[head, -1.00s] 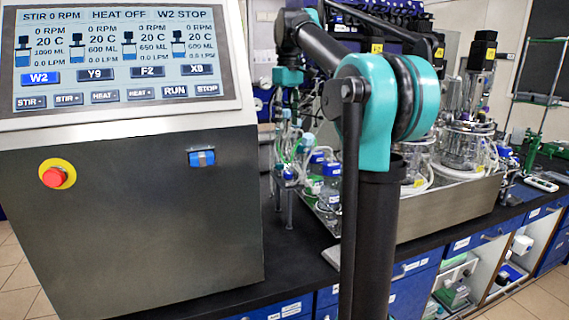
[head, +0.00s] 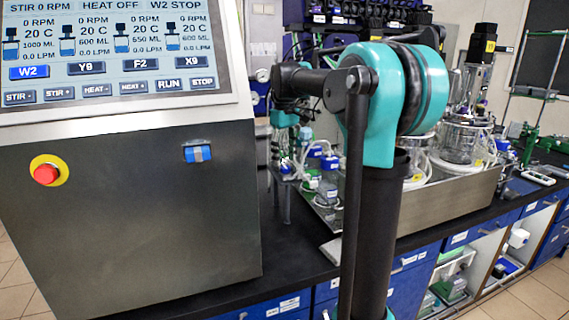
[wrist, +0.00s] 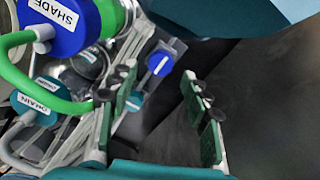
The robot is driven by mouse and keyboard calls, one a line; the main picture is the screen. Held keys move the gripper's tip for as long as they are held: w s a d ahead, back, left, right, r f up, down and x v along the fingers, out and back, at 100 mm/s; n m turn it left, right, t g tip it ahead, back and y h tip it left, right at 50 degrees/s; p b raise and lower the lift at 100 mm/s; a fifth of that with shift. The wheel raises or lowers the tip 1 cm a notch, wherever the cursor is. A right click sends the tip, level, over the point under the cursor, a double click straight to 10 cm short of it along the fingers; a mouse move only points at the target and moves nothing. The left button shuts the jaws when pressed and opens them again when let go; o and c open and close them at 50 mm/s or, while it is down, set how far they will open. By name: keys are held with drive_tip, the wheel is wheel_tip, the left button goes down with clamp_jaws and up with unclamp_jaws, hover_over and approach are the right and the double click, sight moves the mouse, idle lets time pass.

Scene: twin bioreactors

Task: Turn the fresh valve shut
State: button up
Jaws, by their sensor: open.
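In the wrist view, a blue round knob with a white bar (wrist: 160,63) sits on a grey bracket between and beyond my fingertips. A second, teal knob (wrist: 134,102) lies lower, partly covered by the left finger. They look like valve handles, but I can read no label on them, so I cannot tell which is the fresh valve. My gripper (wrist: 159,73) is open, with green-padded fingers apart and nothing between them. It appears not to touch the blue knob. In the head view the valves are too small to tell apart.
The right is mostly dark surface. In the head view, the control panel (head: 130,220) stands left, and a steel tray (head: 450,200) with glass vessels stands right.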

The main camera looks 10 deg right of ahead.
sight(285, 169)
drive_tip(key=shift+f, duration=1.4)
clamp_jaws()
